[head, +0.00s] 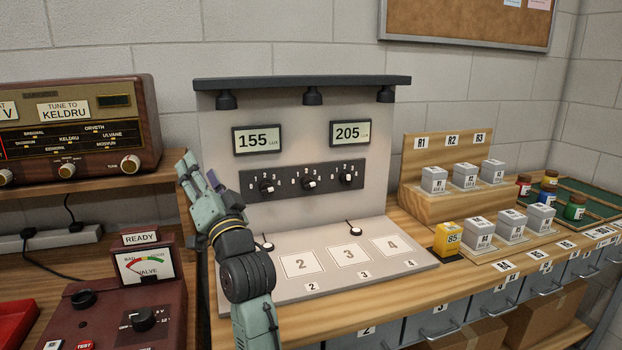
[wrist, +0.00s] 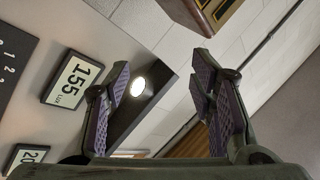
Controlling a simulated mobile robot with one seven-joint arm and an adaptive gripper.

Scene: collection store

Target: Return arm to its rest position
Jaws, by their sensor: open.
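My arm rises in front of the left side of the light-test panel in the head view. My gripper (head: 195,172) is at its top, between the radio and the panel, pointing up and to the left. In the wrist view my gripper (wrist: 165,85) shows two fingers with purple pads, spread apart with nothing between them. A lit lamp (wrist: 138,87) under the panel's top ledge shows behind the left finger.
The radio (head: 75,130) stands close on the left. The panel (head: 240,110) with its dark top ledge (head: 300,82) is close on the right. Below are the red valve tester (head: 130,310) and numbered pads (head: 350,254). Grey boxes (head: 434,180) stand farther right.

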